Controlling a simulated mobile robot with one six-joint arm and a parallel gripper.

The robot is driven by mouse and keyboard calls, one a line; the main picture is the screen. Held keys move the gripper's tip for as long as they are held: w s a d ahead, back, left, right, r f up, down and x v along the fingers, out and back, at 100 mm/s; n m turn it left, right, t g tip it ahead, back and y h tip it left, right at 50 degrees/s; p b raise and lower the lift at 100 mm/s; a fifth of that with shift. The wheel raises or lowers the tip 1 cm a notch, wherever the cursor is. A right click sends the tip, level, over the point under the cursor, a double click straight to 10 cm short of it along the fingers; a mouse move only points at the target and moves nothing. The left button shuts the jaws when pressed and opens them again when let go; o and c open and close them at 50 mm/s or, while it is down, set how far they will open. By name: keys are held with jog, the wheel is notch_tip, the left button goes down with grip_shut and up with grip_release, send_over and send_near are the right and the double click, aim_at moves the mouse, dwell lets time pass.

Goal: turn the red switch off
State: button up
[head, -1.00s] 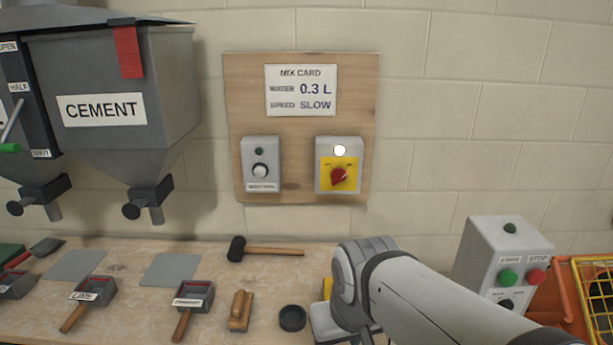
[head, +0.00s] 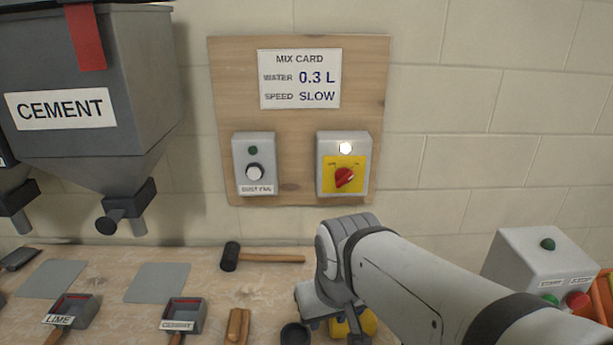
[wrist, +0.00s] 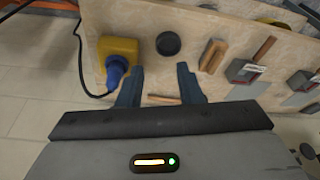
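The red switch (head: 344,177) is a rotary knob on a yellow plate on a grey box, fixed to a wooden wall board. The knob sits tilted, its pointer toward the upper right. A white lamp (head: 345,148) above it is lit. My gripper (wrist: 158,76) shows in the wrist view with its two blue-grey fingers apart and nothing between them. It points down over the bench, well below and apart from the switch. In the head view my arm covers the bench at lower right, and the fingertips are not clear.
Below, the bench holds a mallet (head: 262,258), scoops, a black round piece (wrist: 168,44) and a yellow tool (wrist: 117,52). A grey button box (head: 543,262) stands right. The wall around the board is clear.

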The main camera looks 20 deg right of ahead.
jog(key=w+f+m+t+b, duration=0.1)
jog(key=w+f+t+b, duration=0.15)
jog(key=w, duration=0.35)
jog(key=w+f+m+t+b, duration=0.1)
jog(key=w+t+b, duration=0.1)
jog(key=w+b, duration=0.25)
jog(key=m+t+h+b, duration=1.1)
jog(key=m+b, duration=0.3)
send_near(344, 182)
jog(key=w, duration=0.1)
jog(key=shift+g, duration=0.25)
jog(key=x, duration=0.4)
jog(key=p+x, duration=0.1)
jog(key=x, duration=0.2)
jog(key=shift+w+d+r, duration=0.15)
jog(key=shift+d+r, duration=0.2)
jog(key=shift+d, duration=0.05)
jog(key=shift+c, duration=0.2)
grip_shut()
